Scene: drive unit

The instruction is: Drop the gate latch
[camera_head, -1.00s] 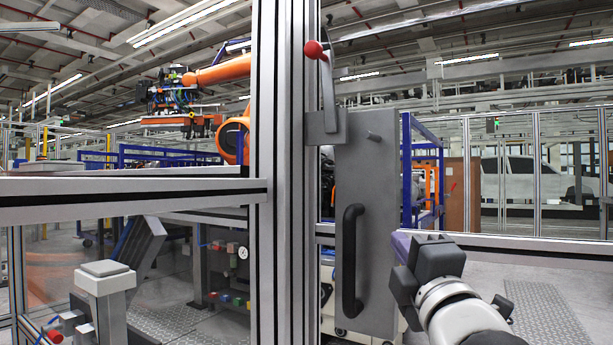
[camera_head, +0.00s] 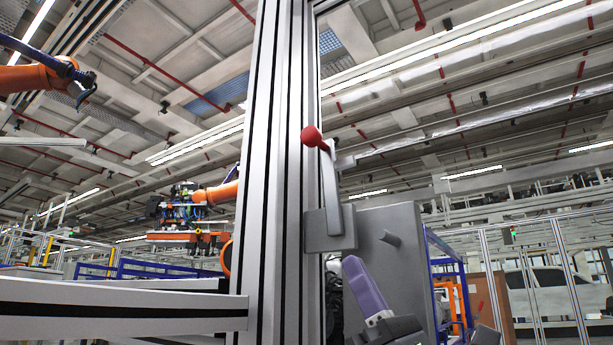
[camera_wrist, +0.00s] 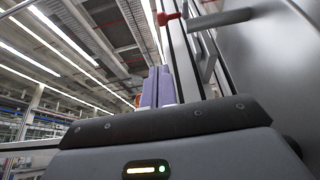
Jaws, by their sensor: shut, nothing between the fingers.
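The gate latch (camera_head: 330,195) is a flat grey lever with a red knob (camera_head: 313,138) at its top end. It stands nearly upright, its lower end at a grey bracket (camera_head: 330,230) on the aluminium post. The grey gate panel (camera_head: 415,270) is right of the post, with a short peg (camera_head: 390,238) sticking out. My gripper (camera_head: 353,265) has purple fingers, shut and empty, pointing up below the bracket in the picture, in front of the panel. Whether it touches anything cannot be told. The wrist view shows the fingers (camera_wrist: 154,80) together and the red knob (camera_wrist: 168,17) above them.
The tall aluminium post (camera_head: 268,170) and a horizontal fence rail (camera_head: 120,310) stand at left. An orange robot arm (camera_head: 215,192) is behind the fence. A blue frame (camera_head: 450,275) stands beyond the panel. The space right of the knob, above the panel, looks clear.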

